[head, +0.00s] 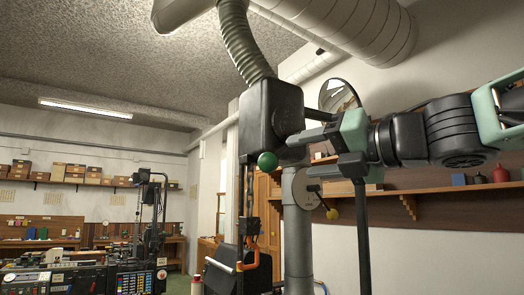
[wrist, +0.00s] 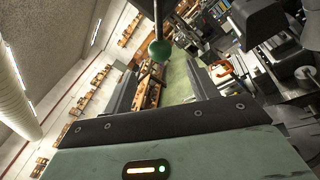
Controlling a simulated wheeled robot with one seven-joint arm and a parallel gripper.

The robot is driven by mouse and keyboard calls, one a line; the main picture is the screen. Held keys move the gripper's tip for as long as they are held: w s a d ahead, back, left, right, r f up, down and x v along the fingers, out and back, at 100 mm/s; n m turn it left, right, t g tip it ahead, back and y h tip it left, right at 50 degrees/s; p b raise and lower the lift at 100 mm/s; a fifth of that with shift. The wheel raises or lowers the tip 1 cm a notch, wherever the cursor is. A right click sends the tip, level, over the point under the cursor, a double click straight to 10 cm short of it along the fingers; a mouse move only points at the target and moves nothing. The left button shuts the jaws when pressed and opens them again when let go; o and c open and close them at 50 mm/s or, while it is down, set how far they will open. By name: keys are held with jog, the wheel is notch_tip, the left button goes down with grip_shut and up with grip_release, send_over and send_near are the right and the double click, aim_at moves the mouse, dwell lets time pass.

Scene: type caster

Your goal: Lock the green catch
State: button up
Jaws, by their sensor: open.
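The green catch shows as a green ball knob (head: 267,161) at the lower front of a dark box-shaped housing in the head view. In the wrist view the green knob (wrist: 159,50) hangs on a thin rod, near the top centre. My gripper (head: 303,126) comes in from the right, with its fingers pointing left beside the housing. In the wrist view my gripper (wrist: 163,75) is open and empty. The knob appears between the fingers there, a little past the tips; I cannot tell the exact gap.
The dark housing (head: 270,120) hangs under a ribbed hose (head: 245,40). A grey pipe (head: 298,240) stands close by. Shelves (head: 460,205) line the right wall. Machinery (head: 85,275) fills the lower left.

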aim_at(262, 164)
jog(key=x, duration=1.1)
jog(key=shift+w+a+b, duration=0.25)
jog(key=shift+b, duration=0.05)
grip_shut()
jog(key=shift+s+a+r+m+t+y, duration=0.1)
jog(key=shift+s+a+r+m+t, duration=0.2)
jog(key=shift+r+m, duration=1)
jog(key=shift+s+a+r+m+t+y, duration=0.15)
jog(key=shift+a+r+m+t, duration=0.2)
jog(key=shift+r+m, duration=0.9)
jog(key=shift+s+a+r+m+t+y, duration=0.1)
jog(key=shift+s+a+r+m+t, duration=0.2)
jog(key=shift+r+m, duration=1)
jog(key=shift+w+d+f+m, duration=0.1)
jog(key=shift+f+m, duration=0.25)
jog(key=shift+m, duration=0.1)
grip_release()
jog(key=shift+f, duration=0.1)
